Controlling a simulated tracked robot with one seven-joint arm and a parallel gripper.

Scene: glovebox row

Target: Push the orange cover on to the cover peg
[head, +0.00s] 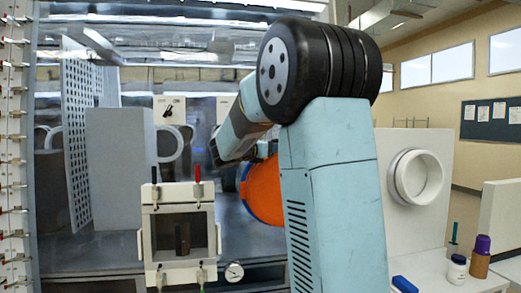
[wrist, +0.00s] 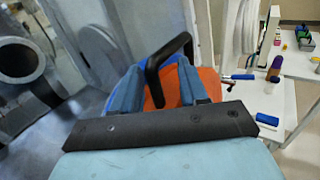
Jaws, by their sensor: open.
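The round orange cover (head: 264,192) shows in the head view at the middle, partly hidden behind my arm, with a blue edge on its left. In the wrist view the orange cover (wrist: 208,82) lies just beyond my gripper (wrist: 160,72). The cover's black bent handle (wrist: 178,47) rises between and past the two blue fingers. The fingers are apart, one on each side of the handle; I cannot tell whether either touches it. In the head view my arm hides the fingers. I cannot make out the cover peg in either view.
A white-framed box with a window (head: 180,232) stands left of the cover. A white round port (head: 416,177) sits in a panel on the right. A white bench (head: 440,277) holds a white jar (head: 456,269), a purple-capped bottle (head: 480,257) and a blue block (head: 404,285).

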